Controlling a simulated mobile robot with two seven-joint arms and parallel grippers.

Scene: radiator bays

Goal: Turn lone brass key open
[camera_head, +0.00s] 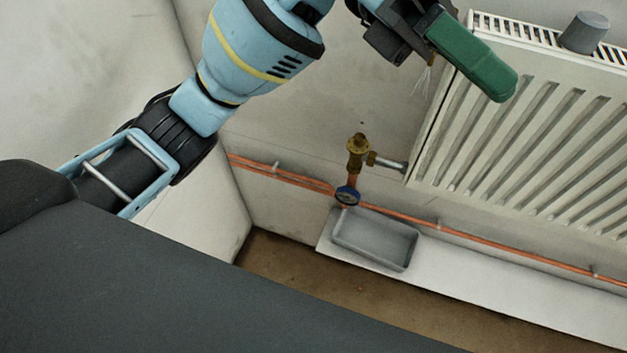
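A brass valve (356,157) stands on the copper pipe at the lower left corner of the radiator. A small brass piece (361,138) tops it; I cannot tell whether this is the key or how it is turned. My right gripper is out of view.
The white radiator (520,125) fills the right side, with a grey cylinder (585,32) on its top. A grey tray (375,240) lies on a white ledge (480,300) below the valve. Copper pipes (480,236) run along the wall. Clear space surrounds the valve's left side.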

